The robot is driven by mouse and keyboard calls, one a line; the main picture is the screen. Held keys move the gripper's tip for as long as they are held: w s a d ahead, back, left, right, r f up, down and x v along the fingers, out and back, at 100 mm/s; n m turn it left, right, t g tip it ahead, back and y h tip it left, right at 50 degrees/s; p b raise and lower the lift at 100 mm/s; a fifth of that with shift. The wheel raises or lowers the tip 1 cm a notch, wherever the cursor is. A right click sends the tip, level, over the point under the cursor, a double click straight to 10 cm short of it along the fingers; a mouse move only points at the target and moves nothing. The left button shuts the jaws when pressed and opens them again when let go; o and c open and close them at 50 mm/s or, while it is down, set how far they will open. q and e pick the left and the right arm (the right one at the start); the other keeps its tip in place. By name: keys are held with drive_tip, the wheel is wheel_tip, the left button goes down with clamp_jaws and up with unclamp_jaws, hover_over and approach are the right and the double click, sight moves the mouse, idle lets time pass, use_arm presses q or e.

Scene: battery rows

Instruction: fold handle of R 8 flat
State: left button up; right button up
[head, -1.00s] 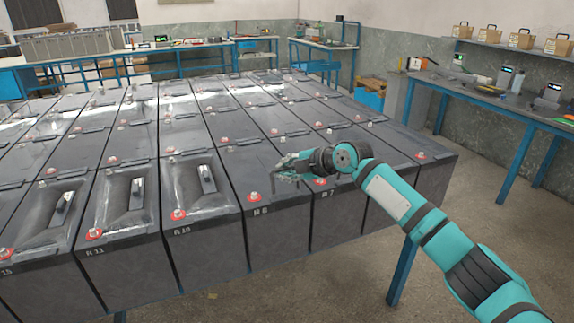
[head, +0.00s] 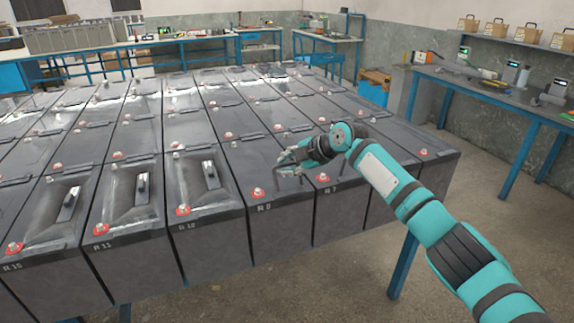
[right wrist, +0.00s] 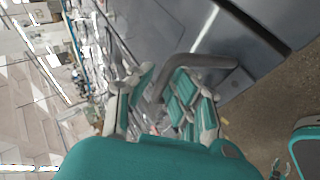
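Battery R 8 (head: 280,228) is a dark grey block in the front row, its label and red terminal at the front edge. My right gripper (head: 288,164) is low over its top, towards the R 7 side, and hides part of it. In the right wrist view a bent dark grey handle (right wrist: 205,61) stands up from a battery top. The fingers of my right gripper (right wrist: 157,98) are apart, with the handle's bend between them. Whether they touch it I cannot tell. My left gripper is not in view.
Battery R 7 (head: 333,212) is to the right and R 10 (head: 208,237) to the left, close against R 8. R 10 and R 11 (head: 128,247) have handles lying in their top recesses. A blue-legged bench (head: 500,95) stands at the right, across open floor.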

drive_tip(key=shift+o, duration=1.4)
drive_tip(key=v, duration=1.2)
drive_tip(key=shift+f, duration=0.1)
